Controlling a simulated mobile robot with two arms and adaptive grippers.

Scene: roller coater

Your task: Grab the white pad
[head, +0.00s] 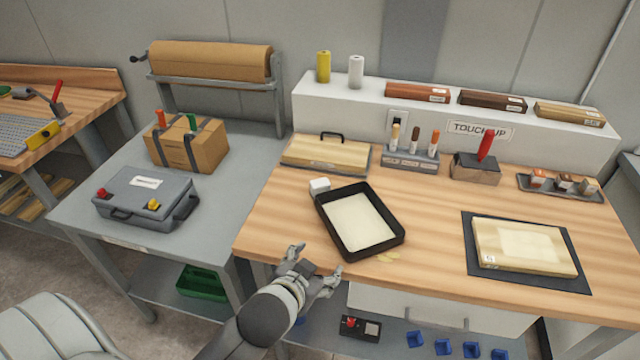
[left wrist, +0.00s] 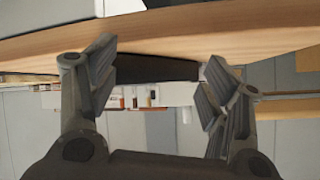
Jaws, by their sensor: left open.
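The white pad (head: 320,185) is a small white block at the back left corner of the black tray (head: 396,240). I cannot tell whether it rests on the rim or just beside it. The tray holds a cream-coloured layer and sits on the wooden bench (head: 268,225). My left gripper (head: 315,264) is open and empty at the bench's front edge, in front of the tray and well short of the pad. Its spread fingers also show in the left wrist view (left wrist: 160,72), with the wooden edge beyond them. The pad cannot be made out there. My right gripper is not in view.
A wooden panel (head: 325,153) lies behind the pad, and a marker holder (head: 410,158) stands to its right. A pale board (head: 525,247) lies on a dark mat at the right. A grey case (head: 145,200) is on the left table. Bench left of the tray is clear.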

